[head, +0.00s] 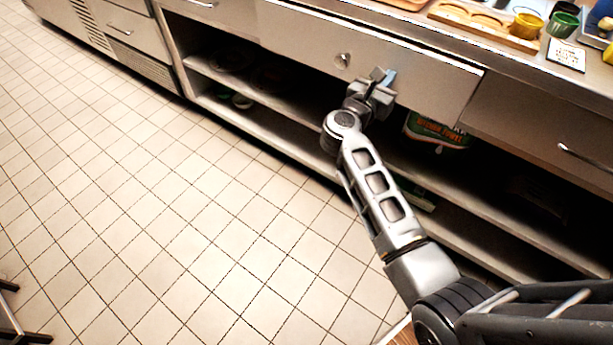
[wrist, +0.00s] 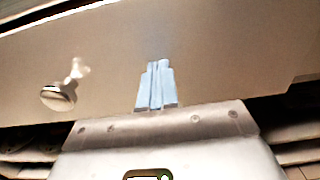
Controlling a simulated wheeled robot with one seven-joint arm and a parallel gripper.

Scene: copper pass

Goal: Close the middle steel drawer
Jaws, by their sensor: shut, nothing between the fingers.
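The middle steel drawer (head: 420,80) is a wide plain front with a round knob (head: 342,59), under the counter. Its right end stands out from the neighbouring front, so it looks partly open. In the wrist view the drawer front (wrist: 225,60) fills the upper part, with the knob (wrist: 59,95) at left. My gripper (head: 384,76) is in front of the drawer, right of the knob. Its pale blue fingers (wrist: 156,80) are together and empty, pointing at the front. I cannot tell whether they touch it.
Another drawer with a bar handle (head: 585,158) is at right. Open shelves (head: 290,145) below hold a green package (head: 437,132) and dishes. The counter carries a wooden tray (head: 485,22), a yellow cup (head: 526,24) and a green cup (head: 562,23). Tiled floor (head: 150,200) at left is clear.

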